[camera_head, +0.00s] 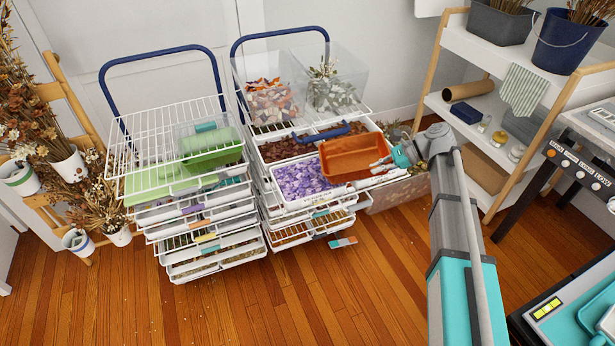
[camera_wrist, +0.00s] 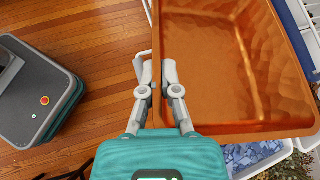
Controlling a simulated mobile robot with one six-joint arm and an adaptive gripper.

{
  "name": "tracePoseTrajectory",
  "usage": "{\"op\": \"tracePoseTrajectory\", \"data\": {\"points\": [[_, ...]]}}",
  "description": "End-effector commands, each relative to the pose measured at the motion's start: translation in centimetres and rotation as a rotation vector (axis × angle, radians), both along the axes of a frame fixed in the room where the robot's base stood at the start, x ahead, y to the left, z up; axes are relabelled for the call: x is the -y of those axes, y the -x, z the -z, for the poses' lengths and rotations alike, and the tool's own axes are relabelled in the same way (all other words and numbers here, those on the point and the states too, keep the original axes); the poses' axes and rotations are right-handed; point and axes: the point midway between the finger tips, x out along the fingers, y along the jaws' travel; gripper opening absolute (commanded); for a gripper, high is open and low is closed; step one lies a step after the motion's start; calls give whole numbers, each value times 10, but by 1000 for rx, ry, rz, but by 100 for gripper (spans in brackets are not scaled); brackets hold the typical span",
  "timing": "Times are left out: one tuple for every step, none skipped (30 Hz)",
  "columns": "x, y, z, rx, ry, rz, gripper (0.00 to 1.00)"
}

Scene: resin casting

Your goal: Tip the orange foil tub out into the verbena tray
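The orange tub (camera_head: 352,157) is held above the open trays, its mouth facing up and roughly level. In the wrist view the tub (camera_wrist: 215,126) fills the upper right; its visible inside is bare orange with a faceted wall, and I see no loose pieces. My gripper (camera_head: 388,166) is at the tub's right side, and in the wrist view its fingers (camera_wrist: 158,78) are closed on either side of the tub's wall. A white tray of purple petals (camera_head: 270,190), probably the verbena tray, is just left of and below the tub. Its right end is partly hidden.
A tray of brown-red petals (camera_head: 284,150) lies behind the purple one. Two clear bins (camera_head: 337,98) stand at the back. A blue handle (camera_head: 320,132) lies behind the tub. A wire drawer rack (camera_head: 150,150) stands left, a shelf (camera_head: 487,150) right. The wooden floor in front is clear.

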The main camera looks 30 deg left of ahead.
Motion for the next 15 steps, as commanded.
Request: {"op": "tracePoseTrajectory", "data": {"points": [[0,0,-5,0,0,0,0],[0,0,-7,0,0,0,0],[0,0,-10,0,0,0,0],[0,0,-12,0,0,0,0],[0,0,-15,0,0,0,0],[0,0,-18,0,0,0,0],[0,0,-20,0,0,0,0],[0,0,-22,0,0,0,0],[0,0,-24,0,0,0,0],[0,0,-25,0,0,0,0],[0,0,-26,1,1,0,0],[0,0,-27,1,1,0,0],[0,0,-28,1,1,0,0],[0,0,-28,1,1,0,0],[0,0,-28,1,1,0,0]]}}
